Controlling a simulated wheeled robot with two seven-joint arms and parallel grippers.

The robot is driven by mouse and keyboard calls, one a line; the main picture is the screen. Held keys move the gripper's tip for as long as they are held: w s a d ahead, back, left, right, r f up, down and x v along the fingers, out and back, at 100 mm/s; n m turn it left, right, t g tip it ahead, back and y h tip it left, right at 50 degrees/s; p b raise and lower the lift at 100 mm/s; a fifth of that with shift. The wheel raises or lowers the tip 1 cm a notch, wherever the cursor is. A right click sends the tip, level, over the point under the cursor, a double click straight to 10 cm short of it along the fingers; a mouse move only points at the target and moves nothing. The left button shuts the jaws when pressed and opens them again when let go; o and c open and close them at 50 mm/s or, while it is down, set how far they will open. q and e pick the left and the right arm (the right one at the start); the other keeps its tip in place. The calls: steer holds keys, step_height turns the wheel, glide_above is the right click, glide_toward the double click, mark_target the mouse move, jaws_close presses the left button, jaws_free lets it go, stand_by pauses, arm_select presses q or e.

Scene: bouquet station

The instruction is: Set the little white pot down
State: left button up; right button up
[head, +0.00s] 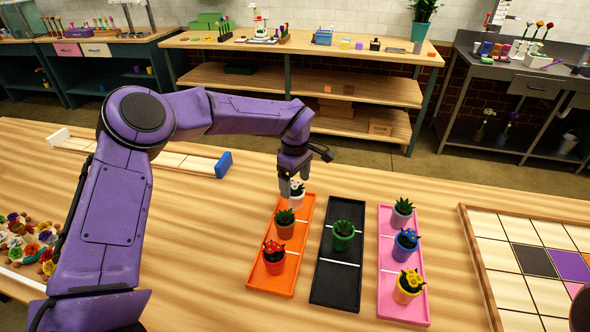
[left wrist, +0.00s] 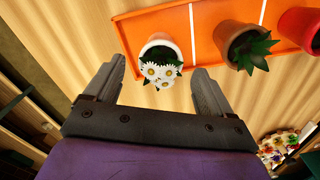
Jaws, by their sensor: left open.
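The little white pot (head: 297,202) with white daisies stands in the far compartment of the orange tray (head: 256,276), partly hidden by my left gripper (head: 291,187) in the head view. The left wrist view shows the white pot (left wrist: 158,41) upright at the tray's end, daisies leaning toward the camera. My left gripper (left wrist: 159,74) is open, with one finger on each side of the daisies and pot. Gaps show between the fingers and the pot. My right gripper is not in view.
A brown pot (head: 284,226) and a red pot (head: 273,260) share the orange tray. A black tray (head: 336,290) holds a green pot; a pink tray (head: 402,312) holds several pots. A tiled board (head: 500,238) lies at right. Bare table separates the trays.

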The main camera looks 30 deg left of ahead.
arm_select(q)
step_height(320, 180, up, 9)
steer(key=b, duration=0.1)
